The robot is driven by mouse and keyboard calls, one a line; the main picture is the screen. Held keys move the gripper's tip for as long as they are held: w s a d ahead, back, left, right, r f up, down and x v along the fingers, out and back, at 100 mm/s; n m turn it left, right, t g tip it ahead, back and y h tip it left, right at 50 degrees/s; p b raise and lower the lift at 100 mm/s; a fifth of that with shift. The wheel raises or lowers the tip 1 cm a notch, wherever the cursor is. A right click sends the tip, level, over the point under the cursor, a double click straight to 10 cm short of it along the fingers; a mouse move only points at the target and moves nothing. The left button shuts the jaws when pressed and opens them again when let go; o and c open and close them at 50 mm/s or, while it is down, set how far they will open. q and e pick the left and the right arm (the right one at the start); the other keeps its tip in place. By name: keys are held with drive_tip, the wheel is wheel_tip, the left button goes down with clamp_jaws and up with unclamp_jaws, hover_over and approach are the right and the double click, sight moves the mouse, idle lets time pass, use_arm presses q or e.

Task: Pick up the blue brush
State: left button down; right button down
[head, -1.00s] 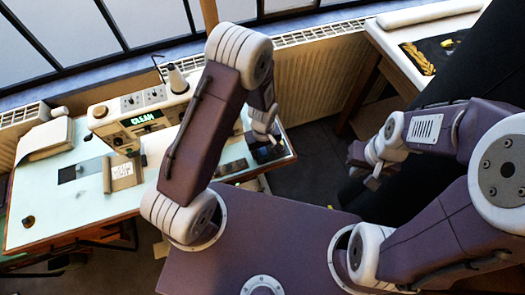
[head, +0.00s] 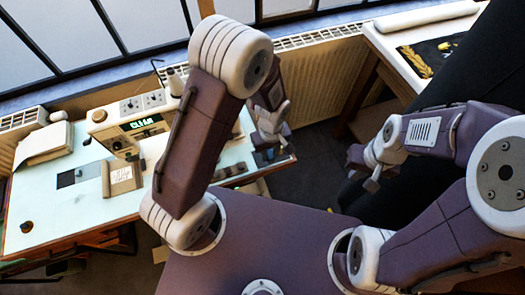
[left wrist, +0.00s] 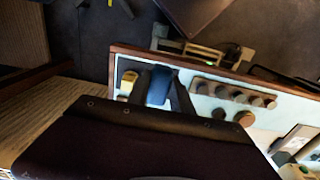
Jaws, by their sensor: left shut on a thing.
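My left gripper (head: 271,134) is above the right end of the pale table in the head view. In the left wrist view its two dark fingers (left wrist: 161,92) are shut on a blue thing, the blue brush (left wrist: 159,84). Most of the brush is hidden by the fingers and the dark wrist housing, and I cannot make it out in the head view. My right gripper (head: 371,178) is off to the right, away from the table; its finger gap is not clear.
The pale table (head: 50,205) holds a machine with a green display (head: 143,123) and a small board with a paper label (head: 122,177). A yellow item (left wrist: 128,79) is beside the brush. Several round knobs (left wrist: 233,93) sit in a row nearby. A radiator (head: 325,85) stands behind.

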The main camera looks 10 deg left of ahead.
use_arm(q)
drive_tip(key=s+d+r, duration=0.4)
drive_tip(key=d, duration=0.2)
drive_tip(key=shift+s+d+r, duration=0.15)
drive_tip(key=shift+d+r, duration=0.2)
